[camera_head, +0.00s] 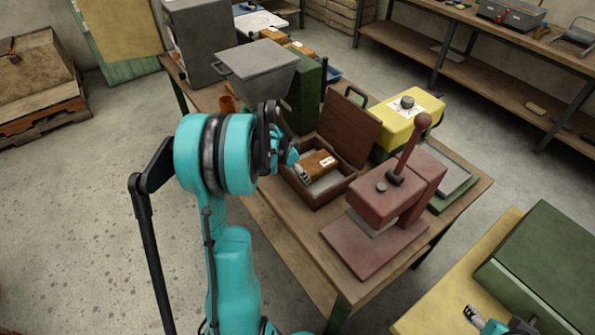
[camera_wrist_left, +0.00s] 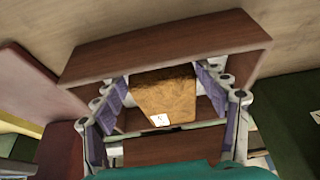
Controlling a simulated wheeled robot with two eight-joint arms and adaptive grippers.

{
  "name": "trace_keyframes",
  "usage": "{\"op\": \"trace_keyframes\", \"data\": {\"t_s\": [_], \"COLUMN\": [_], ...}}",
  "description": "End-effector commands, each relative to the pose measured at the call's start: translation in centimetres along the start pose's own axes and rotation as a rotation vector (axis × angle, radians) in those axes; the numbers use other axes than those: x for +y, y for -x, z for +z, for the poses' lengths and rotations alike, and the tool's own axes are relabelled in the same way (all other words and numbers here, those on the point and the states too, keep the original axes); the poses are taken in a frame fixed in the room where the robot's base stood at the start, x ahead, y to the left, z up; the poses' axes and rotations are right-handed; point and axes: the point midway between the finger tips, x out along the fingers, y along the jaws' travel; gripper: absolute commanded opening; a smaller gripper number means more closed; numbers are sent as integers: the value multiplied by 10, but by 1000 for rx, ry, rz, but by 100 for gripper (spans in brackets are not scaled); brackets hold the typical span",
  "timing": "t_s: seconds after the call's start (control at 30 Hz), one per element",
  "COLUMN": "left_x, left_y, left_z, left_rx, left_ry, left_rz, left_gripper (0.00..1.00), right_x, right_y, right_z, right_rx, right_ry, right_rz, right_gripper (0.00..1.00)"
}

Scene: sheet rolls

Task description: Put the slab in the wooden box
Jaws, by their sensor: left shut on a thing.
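The slab (camera_head: 318,163) is orange-brown with a small white label. It is at the mouth of the open wooden box (camera_head: 338,188), and I cannot tell whether it touches the box floor. My left gripper (camera_head: 303,170) is shut on the slab. In the left wrist view the slab (camera_wrist_left: 168,97) lies between the purple-padded fingers of the gripper (camera_wrist_left: 165,105), with the wooden box (camera_wrist_left: 165,42) around and below. The box's lid (camera_head: 349,129) stands raised at its back. My right gripper (camera_head: 492,321) shows only partly at the bottom right edge; its opening is unclear.
A dark red press (camera_head: 385,205) with a tall handle stands right of the box. A yellow machine (camera_head: 409,120) is behind it. A grey hopper on a green body (camera_head: 303,95) stands at the box's left back. A green case (camera_head: 545,265) is at lower right.

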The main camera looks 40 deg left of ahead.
Motion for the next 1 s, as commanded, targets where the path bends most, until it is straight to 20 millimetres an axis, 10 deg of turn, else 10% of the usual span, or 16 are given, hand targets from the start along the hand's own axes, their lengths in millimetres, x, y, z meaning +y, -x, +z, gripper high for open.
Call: {"op": "trace_keyframes", "data": {"t_s": [0.47,0.5,0.57,1.0], "left_x": [0,0,0,0], "left_y": [-11,-11,-11,-2], "left_z": [4,4,4,2], "left_rx": [1,0,0,-2], "left_ry": [0,0,0,0], "left_rz": [0,0,0,0], "left_gripper": [28,78,93,93], "right_x": [0,0,0,0], "right_y": [-9,-8,-8,-1], "right_z": [6,6,6,1], "right_rx": [0,0,0,0], "right_ry": [0,0,0,0], "right_rz": [0,0,0,0], "right_gripper": [59,59,59,59]}}
